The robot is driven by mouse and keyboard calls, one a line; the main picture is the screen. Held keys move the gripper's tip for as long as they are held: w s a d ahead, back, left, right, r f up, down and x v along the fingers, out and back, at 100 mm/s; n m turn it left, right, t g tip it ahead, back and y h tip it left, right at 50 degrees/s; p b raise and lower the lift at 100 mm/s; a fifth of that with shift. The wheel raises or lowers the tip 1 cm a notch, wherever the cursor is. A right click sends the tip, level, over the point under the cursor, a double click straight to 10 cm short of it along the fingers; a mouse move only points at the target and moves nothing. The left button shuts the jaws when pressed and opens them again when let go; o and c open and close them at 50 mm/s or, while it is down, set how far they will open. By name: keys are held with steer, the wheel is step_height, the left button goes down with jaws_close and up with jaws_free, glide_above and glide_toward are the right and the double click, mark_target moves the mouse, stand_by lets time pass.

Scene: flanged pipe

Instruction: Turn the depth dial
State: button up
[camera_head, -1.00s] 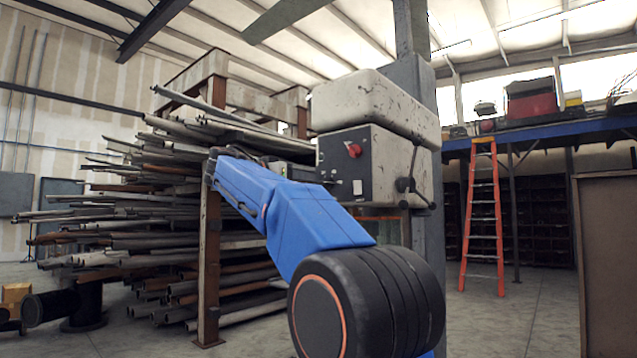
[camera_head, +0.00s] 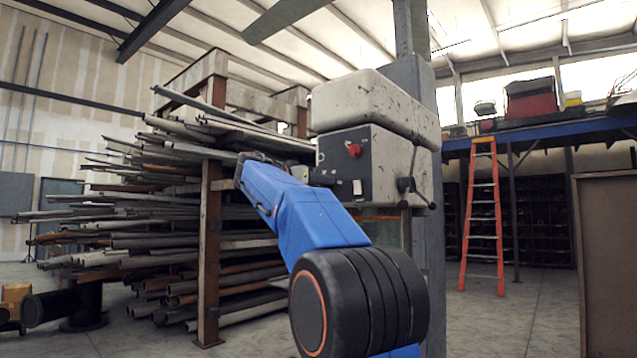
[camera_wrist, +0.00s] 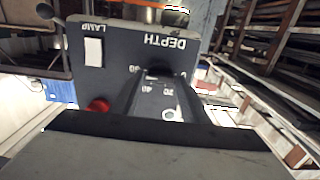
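The depth dial (camera_wrist: 160,71) is a small dark knob in the wrist view, below the upside-down word DEPTH, with scale numbers near it. It sits on the dark control panel (camera_wrist: 122,47), whose face also shows in the head view (camera_head: 340,163). My gripper (camera_wrist: 163,78) reaches up from the bottom of the wrist view, its dark fingers appearing on either side of the dial. I cannot tell whether they touch it. In the head view my gripper is largely hidden near the panel's left side.
On the panel are a red knob (camera_head: 354,150) and a white lamp switch (camera_wrist: 94,52). A lever handle (camera_head: 408,184) sticks out at the machine's right. A pipe rack (camera_head: 209,230) stands close behind my arm. An orange ladder (camera_head: 483,215) stands farther right.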

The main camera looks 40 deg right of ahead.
steer(key=c, duration=0.6)
steer(key=shift+c, duration=0.2)
steer(key=shift+n, duration=0.4)
steer(key=n, duration=2.2)
steer(key=shift+w+f+n, duration=0.2)
steer(key=shift+f+n, duration=0.15)
steer(key=shift+n, duration=0.35)
steer(key=o, duration=1.1)
